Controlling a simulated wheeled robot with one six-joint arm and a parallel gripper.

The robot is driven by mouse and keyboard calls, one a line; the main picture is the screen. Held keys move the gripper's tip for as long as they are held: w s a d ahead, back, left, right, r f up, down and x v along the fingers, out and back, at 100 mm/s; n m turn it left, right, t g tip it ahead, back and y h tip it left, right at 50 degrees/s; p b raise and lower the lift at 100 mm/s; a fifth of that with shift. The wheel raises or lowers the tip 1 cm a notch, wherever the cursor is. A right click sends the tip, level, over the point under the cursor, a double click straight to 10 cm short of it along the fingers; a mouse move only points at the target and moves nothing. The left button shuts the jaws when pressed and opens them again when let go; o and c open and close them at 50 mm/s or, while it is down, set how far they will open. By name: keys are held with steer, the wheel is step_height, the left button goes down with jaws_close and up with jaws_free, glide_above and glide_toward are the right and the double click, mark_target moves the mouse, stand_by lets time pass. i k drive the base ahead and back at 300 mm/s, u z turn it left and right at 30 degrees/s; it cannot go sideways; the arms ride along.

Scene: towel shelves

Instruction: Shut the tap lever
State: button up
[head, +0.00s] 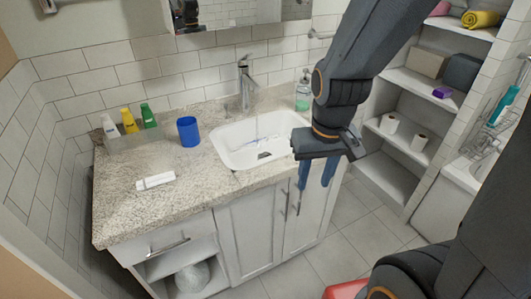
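The chrome tap (247,92) stands behind the white sink (225,142) on the speckled counter. Its lever (243,62) sits on top of the tap body; its exact angle is too small to tell. Bluish-white streaks show in the basin below the spout, which look like water. My gripper (316,174) hangs to the right of the tap, nearer the camera, in front of the sink's right end. Its two blue fingers point down, apart, with nothing seen between them. The gripper is not touching the tap.
A soap bottle (303,92) stands right of the tap. A blue cup (188,131) and a tray of bottles (133,138) stand to the left. A white box (155,181) lies on the counter. Shelves (412,85) with towels and rolls are at right. A mirror (240,14) hangs above.

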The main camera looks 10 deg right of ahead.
mark_target(243, 61)
steer(key=z, duration=0.25)
steer(key=k, duration=0.45)
steer(key=z, duration=0.9)
steer(key=i, duration=0.7)
steer(key=u, duration=0.95)
steer(key=i, duration=0.7)
steer(key=u, duration=0.8)
